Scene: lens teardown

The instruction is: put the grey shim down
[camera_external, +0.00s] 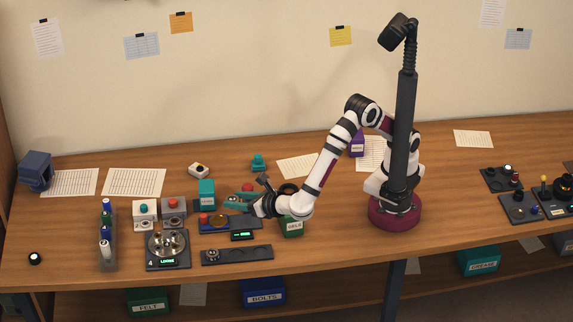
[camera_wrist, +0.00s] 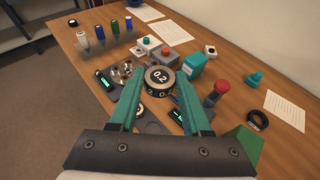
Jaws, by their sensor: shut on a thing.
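The grey shim (camera_wrist: 160,77), a dark round piece with a pale-rimmed top marked 0.2, sits between the teal fingertips of my gripper (camera_wrist: 158,90) in the wrist view. The fingers are shut on its sides. In the outside view my gripper (camera_external: 232,203) points left, over the blue tray area at the middle of the bench; the shim is too small to make out there. In the wrist view the shim and fingers hide part of the bench beneath them.
A round fixture with a lit display (camera_external: 167,248) stands front left. A dark slotted tray (camera_external: 237,254) lies beside it. A teal box (camera_external: 207,193), button boxes (camera_external: 145,212) and a bottle rack (camera_external: 107,240) stand nearby. A green bin (camera_external: 291,228) is right of my gripper.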

